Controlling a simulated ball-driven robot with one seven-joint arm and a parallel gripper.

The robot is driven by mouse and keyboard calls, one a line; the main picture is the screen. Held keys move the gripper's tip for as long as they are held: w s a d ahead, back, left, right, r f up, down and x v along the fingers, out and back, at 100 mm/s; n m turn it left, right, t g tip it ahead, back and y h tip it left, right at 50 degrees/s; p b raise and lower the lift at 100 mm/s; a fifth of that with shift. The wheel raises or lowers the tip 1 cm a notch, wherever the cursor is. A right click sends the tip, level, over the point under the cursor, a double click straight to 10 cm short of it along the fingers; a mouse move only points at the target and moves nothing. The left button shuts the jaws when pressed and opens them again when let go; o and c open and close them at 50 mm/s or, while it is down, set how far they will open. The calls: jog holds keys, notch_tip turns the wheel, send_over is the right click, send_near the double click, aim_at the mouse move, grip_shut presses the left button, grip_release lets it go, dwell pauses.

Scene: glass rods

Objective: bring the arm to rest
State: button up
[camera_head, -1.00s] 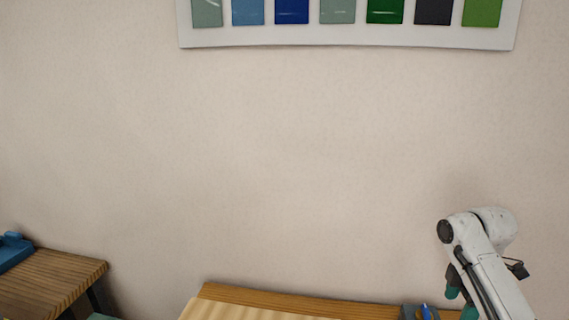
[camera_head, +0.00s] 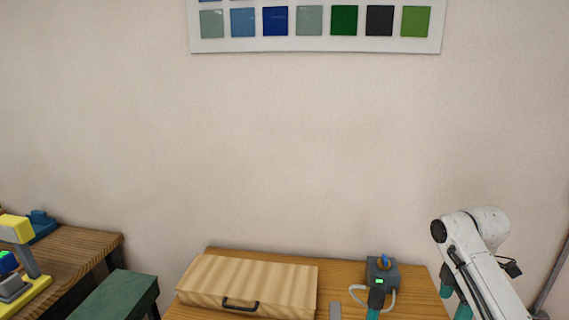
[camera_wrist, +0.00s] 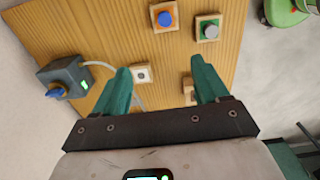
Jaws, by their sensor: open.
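My gripper (camera_wrist: 162,82) is open in the wrist view, its two green fingers apart with nothing between them. It points down over a wooden tabletop (camera_wrist: 110,32). My white arm (camera_head: 482,255) stands bent at the right of the head view, with its lower part cut off by the frame edge.
A grey box (camera_head: 382,272) with a green light stands on the table; it also shows in the wrist view (camera_wrist: 66,76). Small wooden blocks, one with a blue knob (camera_wrist: 165,18), lie below my gripper. A wooden case (camera_head: 250,283) lies left. Another table (camera_head: 75,250) stands far left.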

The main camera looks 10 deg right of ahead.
jog(key=s+a+f+m, duration=0.2)
jog(key=s+a+f, duration=0.1)
jog(key=a, duration=0.3)
jog(key=s+a+f+m+y, duration=0.1)
jog(key=s+a+f+m, duration=0.1)
jog(key=s+a+f, duration=0.2)
jog(key=s+a+f+m+t, duration=0.1)
jog(key=s+a+f+m, duration=0.1)
jog(key=s+a+f, duration=0.2)
jog(key=shift+a+f+m+y, duration=0.15)
jog(key=shift+a+f, duration=0.3)
jog(key=shift+a, duration=0.25)
jog(key=shift+a+f+m+y, duration=0.1)
jog(key=shift+a+f, duration=0.4)
jog(key=shift+a, duration=0.25)
jog(key=shift+a+f+m+y, duration=0.15)
jog(key=shift+a+f, duration=0.3)
jog(key=shift+a, duration=0.25)
jog(key=s+d+f+m+h, duration=0.2)
jog(key=s+m, duration=0.7)
jog(key=s, duration=1.5)
notch_tip(320, 180, down, 6)
jog(key=a+b, duration=0.1)
jog(key=b, duration=0.4)
jog(key=shift+s, duration=0.15)
jog(key=shift+d, duration=0.1)
